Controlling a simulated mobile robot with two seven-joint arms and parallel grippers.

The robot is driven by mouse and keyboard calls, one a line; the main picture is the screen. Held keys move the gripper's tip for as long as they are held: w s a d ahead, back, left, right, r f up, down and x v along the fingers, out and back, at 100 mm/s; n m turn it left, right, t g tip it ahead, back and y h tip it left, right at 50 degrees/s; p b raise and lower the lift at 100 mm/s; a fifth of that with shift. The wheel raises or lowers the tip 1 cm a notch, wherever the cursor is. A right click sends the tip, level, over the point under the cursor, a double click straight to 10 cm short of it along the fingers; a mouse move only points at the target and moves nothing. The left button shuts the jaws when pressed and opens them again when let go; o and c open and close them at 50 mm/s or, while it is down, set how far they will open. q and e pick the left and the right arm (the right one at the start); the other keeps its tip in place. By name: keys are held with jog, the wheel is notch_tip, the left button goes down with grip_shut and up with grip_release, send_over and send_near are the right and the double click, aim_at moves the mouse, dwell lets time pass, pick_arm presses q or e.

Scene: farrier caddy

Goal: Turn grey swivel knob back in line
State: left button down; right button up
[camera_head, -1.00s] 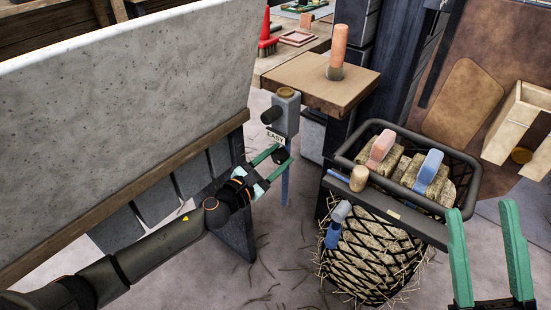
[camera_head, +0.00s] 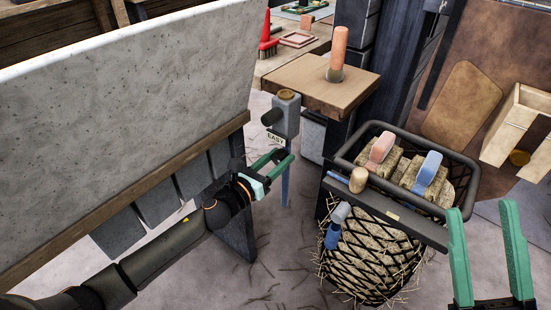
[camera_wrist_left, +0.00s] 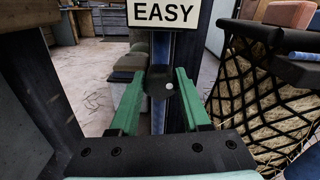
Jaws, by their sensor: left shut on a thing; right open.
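A grey post head (camera_head: 290,118) carries a brass cap and a dark side knob (camera_head: 271,116), with a sign reading EASY (camera_head: 275,138) below. The sign also shows in the left wrist view (camera_wrist_left: 163,13). Under it, a dark grey knob (camera_wrist_left: 158,80) with a white dot sits between the green fingers of my left gripper (camera_wrist_left: 161,84). In the head view my left gripper (camera_head: 283,156) is at the post just below the sign, shut on that knob; its fingers largely hide it there. My right gripper (camera_head: 481,210) is open and empty at the lower right.
A long pale slab (camera_head: 120,85) stands left of the post. A netted basket (camera_head: 370,255) of straw stands right, under a dark-rimmed tray (camera_head: 400,140) with pink- and blue-handled things. A wooden ledge (camera_head: 310,85) with an upright handle lies behind.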

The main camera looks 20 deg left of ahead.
pick_arm(q)
jog(key=n, duration=0.2)
jog(key=n+p, duration=0.1)
jog(key=n, duration=0.1)
jog(key=shift+r+n, duration=0.2)
jog(key=shift+n, duration=1.3)
jog(key=c, duration=0.7)
grip_release()
jog(key=shift+w, duration=0.1)
jog(key=shift+o, duration=0.7)
jog(key=shift+f, duration=0.1)
